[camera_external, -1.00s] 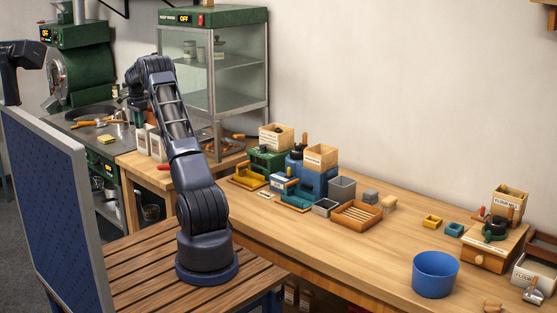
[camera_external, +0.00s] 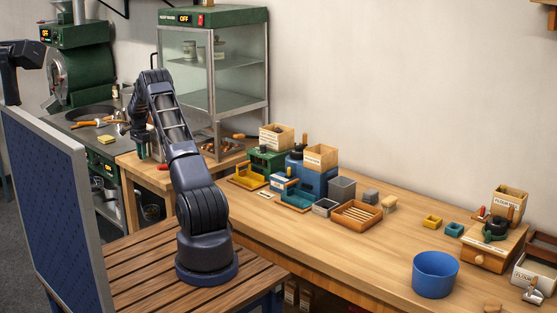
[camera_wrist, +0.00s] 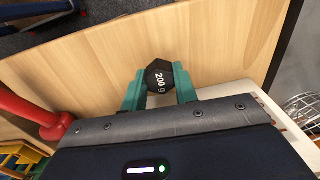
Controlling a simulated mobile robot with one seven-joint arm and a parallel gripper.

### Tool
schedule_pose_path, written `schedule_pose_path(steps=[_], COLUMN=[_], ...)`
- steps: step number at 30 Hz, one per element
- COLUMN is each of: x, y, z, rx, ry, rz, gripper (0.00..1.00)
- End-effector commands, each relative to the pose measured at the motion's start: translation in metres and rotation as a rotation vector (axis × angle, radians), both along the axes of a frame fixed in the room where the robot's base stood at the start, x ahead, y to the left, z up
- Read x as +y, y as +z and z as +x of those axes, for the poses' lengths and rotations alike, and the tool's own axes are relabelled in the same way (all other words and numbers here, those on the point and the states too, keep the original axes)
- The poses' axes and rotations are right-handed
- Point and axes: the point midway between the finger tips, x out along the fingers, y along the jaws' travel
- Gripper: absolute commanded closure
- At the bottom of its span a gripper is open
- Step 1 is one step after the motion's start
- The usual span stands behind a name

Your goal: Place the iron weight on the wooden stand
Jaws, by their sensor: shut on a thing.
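In the wrist view my gripper (camera_wrist: 160,88) has two green fingers closed on a black iron weight (camera_wrist: 158,76) marked 200 g. The weight sits between the fingertips, with a pale wooden surface behind it. I cannot tell whether it touches that surface. In the external view my arm reaches to the left end of the wooden bench; its links mostly hide the gripper there, and the weight cannot be made out. I cannot tell for certain which thing is the wooden stand.
A red handle (camera_wrist: 30,108) lies left of the gripper in the wrist view, and a wire basket (camera_wrist: 302,112) is at far right. The glass-sided cabinet (camera_external: 213,75) stands behind the arm. A slatted wooden tray (camera_external: 356,214) and blue bucket (camera_external: 436,275) stand along the bench.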

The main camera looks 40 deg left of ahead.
Motion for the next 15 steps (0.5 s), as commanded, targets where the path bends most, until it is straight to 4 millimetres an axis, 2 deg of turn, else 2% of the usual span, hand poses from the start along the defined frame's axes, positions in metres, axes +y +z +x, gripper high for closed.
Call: schedule_pose_path(steps=[4, 15], x=[0.000, 0.000], y=[-0.016, -0.019], z=[0.000, 0.000], rx=[0.000, 0.000], ry=[0.000, 0.000], rz=[0.001, 0.000], gripper=[0.99, 0.99])
